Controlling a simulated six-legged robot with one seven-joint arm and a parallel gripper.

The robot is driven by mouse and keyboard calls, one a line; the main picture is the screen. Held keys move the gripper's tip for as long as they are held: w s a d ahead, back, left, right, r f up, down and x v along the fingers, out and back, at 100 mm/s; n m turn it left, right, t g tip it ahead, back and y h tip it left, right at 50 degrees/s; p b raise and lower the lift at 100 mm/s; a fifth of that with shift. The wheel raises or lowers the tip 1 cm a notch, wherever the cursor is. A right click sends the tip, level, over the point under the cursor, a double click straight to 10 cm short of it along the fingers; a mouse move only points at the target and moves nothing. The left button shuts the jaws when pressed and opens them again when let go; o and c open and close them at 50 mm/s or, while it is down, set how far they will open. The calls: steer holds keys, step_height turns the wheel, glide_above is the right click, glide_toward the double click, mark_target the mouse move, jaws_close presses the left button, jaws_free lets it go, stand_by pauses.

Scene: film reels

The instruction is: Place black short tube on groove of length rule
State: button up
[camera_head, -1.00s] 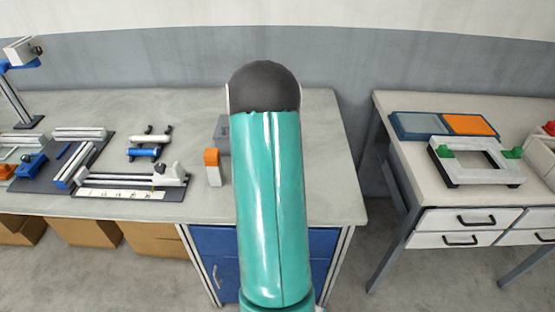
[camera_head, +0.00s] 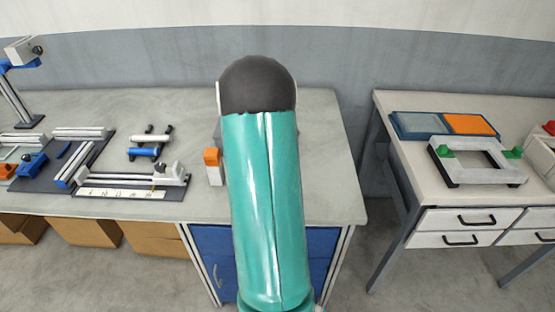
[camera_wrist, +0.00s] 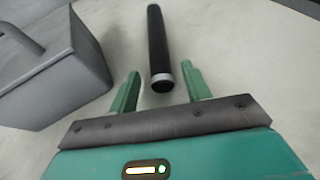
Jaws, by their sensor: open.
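A black short tube (camera_wrist: 157,45) with a pale ring at its near end lies on the table in the wrist view. My gripper (camera_wrist: 159,85) is open, with one green finger on each side of the tube's near end. The fingers do not appear to touch the tube. In the head view the tube and my gripper are hidden behind my arm. A length rule (camera_head: 120,193), a pale strip with dark marks, lies along the front of the left table below a rail with a slider. Its groove is too small to make out.
A grey block with a handle (camera_wrist: 60,75) stands left of my gripper. An orange and white block (camera_head: 213,167) stands left of my arm. A rack with white and blue tubes (camera_head: 148,142) is farther left. The table (camera_head: 325,190) is bare right of my arm.

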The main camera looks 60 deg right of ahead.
steer(key=v, duration=0.9)
steer(key=shift+a, duration=0.1)
